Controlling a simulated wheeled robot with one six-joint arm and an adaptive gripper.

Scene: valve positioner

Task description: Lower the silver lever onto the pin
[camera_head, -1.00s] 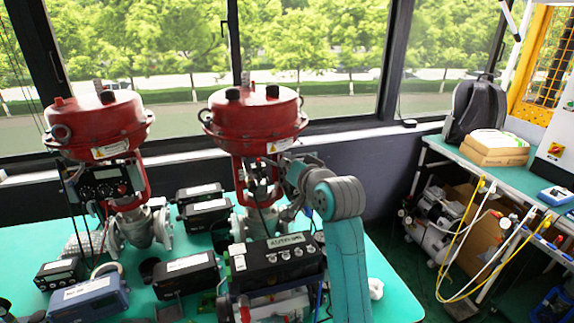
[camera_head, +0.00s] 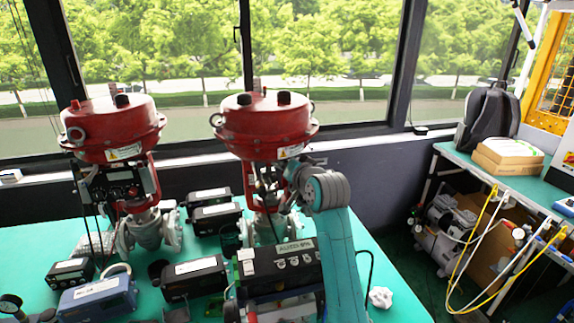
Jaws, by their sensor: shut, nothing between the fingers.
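The middle red-topped valve (camera_head: 265,125) stands on the green table. My teal arm (camera_head: 335,250) reaches up in front of its right side, and my gripper (camera_head: 271,186) is at the valve's open yoke, below the red housing. The gripper is shut and small in the picture, partly lost among dark and silver parts. I cannot make out the silver lever or the pin separately there. I cannot tell whether the gripper touches either one.
A second red valve (camera_head: 112,130) with a mounted positioner stands to the left. Several positioner boxes lie on the table, including a black one (camera_head: 280,264) in front of the middle valve. A white knob (camera_head: 380,297) lies at right. A side bench (camera_head: 480,165) holds a backpack.

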